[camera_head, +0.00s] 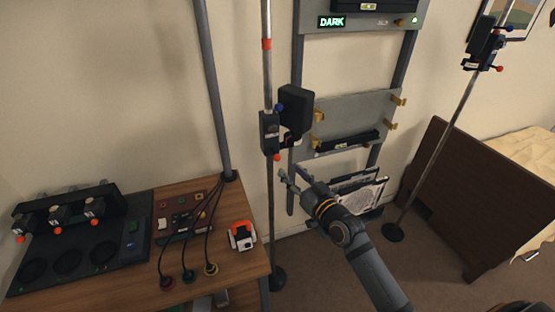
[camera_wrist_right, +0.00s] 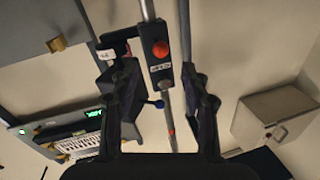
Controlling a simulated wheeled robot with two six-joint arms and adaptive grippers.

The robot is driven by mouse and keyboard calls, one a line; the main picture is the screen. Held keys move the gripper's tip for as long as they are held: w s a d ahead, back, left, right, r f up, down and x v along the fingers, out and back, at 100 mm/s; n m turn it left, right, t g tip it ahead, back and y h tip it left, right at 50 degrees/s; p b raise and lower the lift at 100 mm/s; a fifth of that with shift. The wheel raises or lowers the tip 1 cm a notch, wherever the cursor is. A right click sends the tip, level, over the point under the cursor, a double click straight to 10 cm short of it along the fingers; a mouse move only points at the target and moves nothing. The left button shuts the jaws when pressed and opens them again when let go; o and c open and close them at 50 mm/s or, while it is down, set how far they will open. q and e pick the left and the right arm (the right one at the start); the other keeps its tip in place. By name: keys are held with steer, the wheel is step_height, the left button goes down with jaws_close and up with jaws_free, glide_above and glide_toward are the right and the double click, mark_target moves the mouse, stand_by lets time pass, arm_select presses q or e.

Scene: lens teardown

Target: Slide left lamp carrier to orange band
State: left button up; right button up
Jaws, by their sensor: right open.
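The left lamp carrier (camera_head: 268,133) is a dark block on the left upright pole (camera_head: 271,205), with a dark lamp head (camera_head: 296,108) on its right. It has a blue knob above and a red knob below. The orange band (camera_head: 266,44) is on the pole well above the carrier. My right gripper (camera_head: 290,176) is open, just below and right of the carrier. In the right wrist view the carrier (camera_wrist_right: 161,72) appears between the spread fingers, with gaps beside it. There the band (camera_wrist_right: 171,132) shows beyond it. My left gripper is not in view.
A wooden desk (camera_head: 235,268) with a control panel stands at the left. A grey rack (camera_head: 351,107) is behind the pole on the right, near my right gripper. A second pole (camera_head: 437,138) with its own carrier (camera_head: 482,45) stands further right by a bed.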

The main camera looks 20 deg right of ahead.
mark_target(279, 160)
steer(key=x, duration=0.9)
steer(key=shift+a, duration=0.15)
jaws_close()
